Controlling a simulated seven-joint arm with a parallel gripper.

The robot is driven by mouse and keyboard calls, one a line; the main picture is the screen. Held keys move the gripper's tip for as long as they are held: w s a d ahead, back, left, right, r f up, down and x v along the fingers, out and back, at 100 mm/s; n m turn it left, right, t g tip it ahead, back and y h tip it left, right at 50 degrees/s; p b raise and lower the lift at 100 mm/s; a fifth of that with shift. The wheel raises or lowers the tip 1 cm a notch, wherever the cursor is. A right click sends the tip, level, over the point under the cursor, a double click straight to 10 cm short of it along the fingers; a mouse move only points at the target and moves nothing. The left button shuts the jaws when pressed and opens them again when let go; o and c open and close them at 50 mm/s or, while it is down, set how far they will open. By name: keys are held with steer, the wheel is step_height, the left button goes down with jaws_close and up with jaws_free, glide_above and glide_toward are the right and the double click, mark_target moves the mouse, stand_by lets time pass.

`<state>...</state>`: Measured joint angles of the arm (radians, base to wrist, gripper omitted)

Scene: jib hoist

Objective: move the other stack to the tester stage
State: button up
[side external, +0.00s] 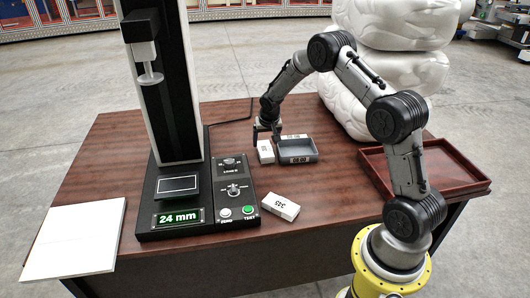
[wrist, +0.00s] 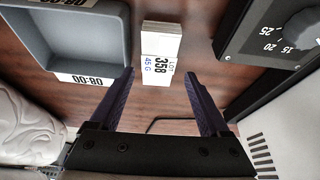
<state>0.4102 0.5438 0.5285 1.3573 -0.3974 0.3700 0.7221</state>
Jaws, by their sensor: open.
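A white stack (side external: 265,151) lies on the table at the left of the grey tray; in the wrist view the stack (wrist: 160,45) has a label reading 358, 45 G. My gripper (side external: 266,131) is open and points down over this stack. In the wrist view the fingertips (wrist: 160,74) are on either side of the stack's near end, with gaps on both sides. Another white stack (side external: 280,207) lies at the table's front, with a label that looks like 385. The tester stage (side external: 179,185) is a small dark plate, bare, under the raised plunger (side external: 150,76).
The grey tray (side external: 310,155) is empty and labelled 08:00 in the wrist view. The tester's panel (side external: 235,190) has a dial and two buttons; its display (side external: 179,217) reads 24 mm. A brown tray (side external: 450,166) is at right, white paper (side external: 75,238) at left.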

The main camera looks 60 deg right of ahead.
mark_target(265, 148)
steer(key=x, duration=0.5)
steer(key=shift+d, duration=0.1)
steer(key=c, duration=1.2)
jaws_close()
steer(key=shift+r, duration=0.15)
